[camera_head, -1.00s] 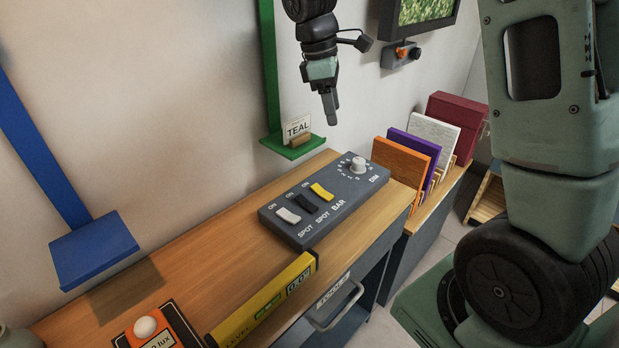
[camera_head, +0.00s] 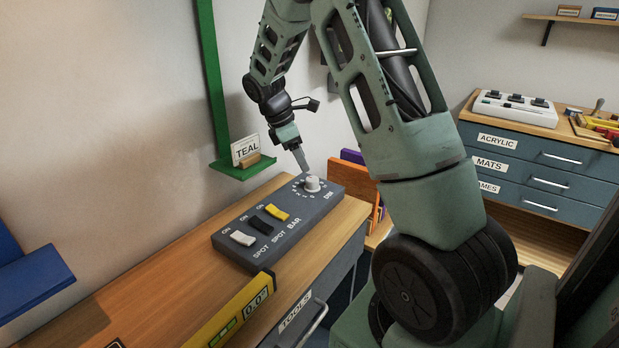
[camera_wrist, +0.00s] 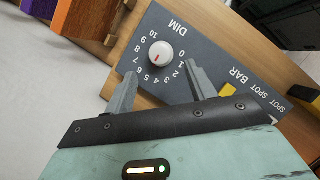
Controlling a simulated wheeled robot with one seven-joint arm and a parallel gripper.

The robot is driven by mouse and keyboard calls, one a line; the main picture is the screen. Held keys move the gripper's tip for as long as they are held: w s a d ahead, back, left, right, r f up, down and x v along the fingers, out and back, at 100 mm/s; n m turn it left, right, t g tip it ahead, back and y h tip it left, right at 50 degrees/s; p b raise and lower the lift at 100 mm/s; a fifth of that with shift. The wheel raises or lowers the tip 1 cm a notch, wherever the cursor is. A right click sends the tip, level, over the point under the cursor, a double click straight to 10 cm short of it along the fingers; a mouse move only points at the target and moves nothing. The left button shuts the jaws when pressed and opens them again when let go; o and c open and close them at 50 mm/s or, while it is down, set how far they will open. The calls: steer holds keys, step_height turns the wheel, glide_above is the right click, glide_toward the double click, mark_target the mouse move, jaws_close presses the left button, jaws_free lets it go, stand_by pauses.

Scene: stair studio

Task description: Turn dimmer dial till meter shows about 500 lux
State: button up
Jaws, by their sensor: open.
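The dimmer dial (camera_head: 312,184) is a pale round knob marked DIM at the far end of a grey switch box (camera_head: 245,244). In the wrist view the dial (camera_wrist: 162,53) sits inside a scale from 0 to 10. Its red mark faces the lower left, roughly toward 5 or 6; I cannot read it exactly. My gripper (camera_head: 303,165) points down just above and beside the dial. In the wrist view its fingers (camera_wrist: 160,73) are open, apart, with the dial just beyond the gap. The lux meter's reading is out of view.
White, black and yellow switches (camera_head: 277,212) line the box. A yellow level (camera_head: 240,312) lies along the bench front. A green post with a TEAL card (camera_head: 246,149) stands behind. Coloured panels (camera_head: 352,158) stand beyond the box.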

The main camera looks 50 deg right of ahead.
mark_target(311, 178)
steer(key=x, duration=0.7)
steer(key=shift+r, duration=0.1)
steer(key=c, duration=1)
